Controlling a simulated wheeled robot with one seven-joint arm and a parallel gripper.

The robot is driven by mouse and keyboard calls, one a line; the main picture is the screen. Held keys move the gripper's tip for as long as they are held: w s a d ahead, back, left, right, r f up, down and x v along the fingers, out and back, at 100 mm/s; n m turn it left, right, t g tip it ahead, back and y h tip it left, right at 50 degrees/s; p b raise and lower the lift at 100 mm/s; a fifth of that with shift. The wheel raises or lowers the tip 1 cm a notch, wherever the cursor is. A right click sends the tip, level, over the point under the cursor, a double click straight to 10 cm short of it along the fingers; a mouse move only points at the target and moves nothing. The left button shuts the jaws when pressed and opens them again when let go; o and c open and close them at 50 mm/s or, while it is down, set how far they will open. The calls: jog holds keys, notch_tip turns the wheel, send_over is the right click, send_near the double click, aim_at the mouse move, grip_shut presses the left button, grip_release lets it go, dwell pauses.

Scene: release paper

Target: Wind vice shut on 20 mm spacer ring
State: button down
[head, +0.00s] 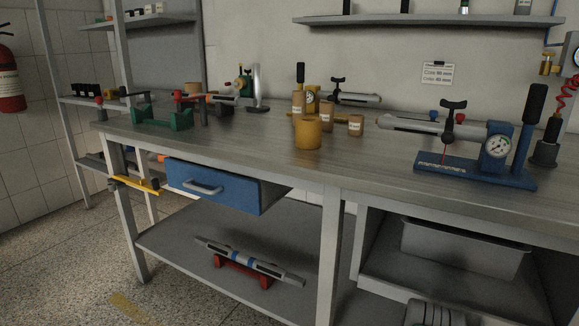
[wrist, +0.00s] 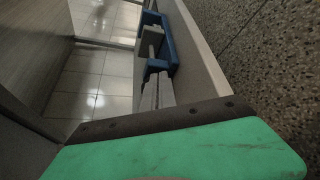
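A green vice-like fixture (head: 162,117) stands at the left end of the bench in the head view. It is too small there to tell how far its jaws are apart. I cannot single out a 20 mm spacer ring. A yellow-brown cylinder (head: 308,133) stands mid-bench, beside smaller labelled tan cylinders (head: 356,125). My gripper is not in the head view. In the wrist view a scuffed green block (wrist: 190,150) with a dark bolted strip (wrist: 155,119) fills the bottom. I cannot tell whether it is part of my gripper. No fingertips can be made out.
A blue gauge stand (head: 475,170) is on the right of the bench (head: 250,146). A blue drawer (head: 225,185) sticks out below the bench. A grey bin (head: 465,248) and a red cradle (head: 242,272) are on the lower shelves. The front middle of the benchtop is clear.

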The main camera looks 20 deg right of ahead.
jog(key=shift+s+a+r, duration=0.1)
jog(key=shift+s+a, duration=0.1)
jog(key=shift+a, duration=0.05)
jog(key=w+a, duration=0.4)
jog(key=shift+w+a, duration=0.1)
jog(key=shift+a, duration=0.05)
dwell(0.4)
